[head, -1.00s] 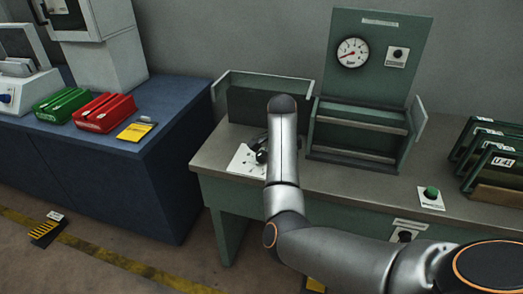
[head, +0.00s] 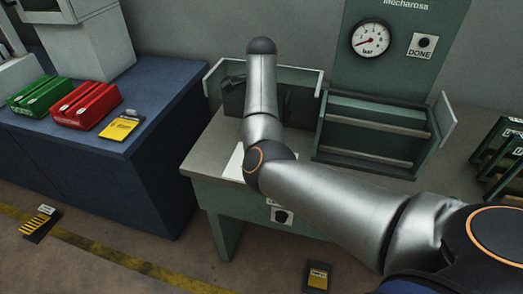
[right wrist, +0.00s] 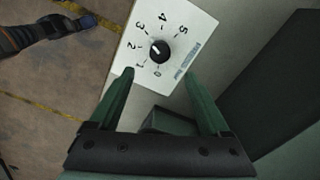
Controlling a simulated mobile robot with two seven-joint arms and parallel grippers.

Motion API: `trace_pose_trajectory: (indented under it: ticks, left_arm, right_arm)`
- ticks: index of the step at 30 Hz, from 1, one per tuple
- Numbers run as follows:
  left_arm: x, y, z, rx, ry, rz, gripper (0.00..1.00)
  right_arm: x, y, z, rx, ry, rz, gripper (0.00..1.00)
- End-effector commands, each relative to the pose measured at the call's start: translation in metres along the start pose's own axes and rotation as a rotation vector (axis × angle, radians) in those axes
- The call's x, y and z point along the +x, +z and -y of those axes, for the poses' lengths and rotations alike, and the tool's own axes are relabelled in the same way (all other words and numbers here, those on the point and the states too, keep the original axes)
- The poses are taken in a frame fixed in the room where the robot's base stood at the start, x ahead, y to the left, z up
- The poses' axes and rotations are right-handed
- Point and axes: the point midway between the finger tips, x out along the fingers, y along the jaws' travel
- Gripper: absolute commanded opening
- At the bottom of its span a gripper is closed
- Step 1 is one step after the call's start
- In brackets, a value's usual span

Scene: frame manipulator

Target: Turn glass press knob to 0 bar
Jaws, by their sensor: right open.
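In the right wrist view the black round press knob (right wrist: 160,51) sits on a white plate (right wrist: 188,29) with a printed scale from 0 to 5. A white mark on the knob faces the 2 to 3 side; I cannot read it exactly. My right gripper (right wrist: 158,72) is open and empty, its two green fingers apart, with the knob just beyond the fingertips. In the head view my right arm hides the knob and gripper; only part of the plate (head: 233,163) shows. The round pressure gauge (head: 370,39) has its red needle toward the lower left. My left gripper is out of view.
A green rack (head: 372,135) stands under the gauge panel, with an open tray (head: 300,76) to its left. A DONE button (head: 424,45) is beside the gauge. Red (head: 87,104) and green (head: 39,90) boxes lie on the blue bench (head: 165,130). Frames (head: 505,150) stand at right.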

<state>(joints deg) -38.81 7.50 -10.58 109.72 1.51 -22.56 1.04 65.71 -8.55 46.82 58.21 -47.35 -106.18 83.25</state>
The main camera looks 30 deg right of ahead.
Motion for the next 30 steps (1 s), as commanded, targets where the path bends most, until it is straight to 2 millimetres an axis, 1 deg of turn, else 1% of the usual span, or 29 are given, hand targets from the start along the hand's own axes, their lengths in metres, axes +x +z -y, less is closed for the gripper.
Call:
trace_pose_trajectory:
  ticks: [1, 9, 12, 15, 18, 21, 29, 30]
  left_arm:
    - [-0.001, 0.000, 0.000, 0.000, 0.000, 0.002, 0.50]
    - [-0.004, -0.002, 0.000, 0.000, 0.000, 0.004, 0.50]
    - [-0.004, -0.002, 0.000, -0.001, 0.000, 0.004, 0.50]
    - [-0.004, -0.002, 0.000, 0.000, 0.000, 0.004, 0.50]
    - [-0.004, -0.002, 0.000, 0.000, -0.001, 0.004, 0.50]
    - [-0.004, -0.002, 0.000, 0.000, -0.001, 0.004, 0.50]
    - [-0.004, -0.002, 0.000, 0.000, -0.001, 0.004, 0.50]
    - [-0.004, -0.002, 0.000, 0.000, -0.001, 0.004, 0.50]
  right_arm:
    - [0.009, 0.000, -0.001, -0.001, 0.004, -0.001, 0.81]
    - [0.065, 0.000, -0.001, -0.001, 0.004, 0.000, 0.81]
    - [0.082, 0.000, -0.001, -0.001, 0.002, 0.000, 0.81]
    - [0.095, -0.001, 0.000, -0.001, 0.001, 0.001, 0.81]
    - [0.103, 0.000, 0.000, -0.001, 0.000, 0.000, 0.81]
    - [0.107, 0.000, 0.000, 0.000, 0.000, 0.000, 0.81]
    - [0.108, 0.000, 0.000, 0.000, -0.001, 0.001, 0.81]
    - [0.108, 0.000, 0.000, 0.000, -0.001, 0.000, 0.76]
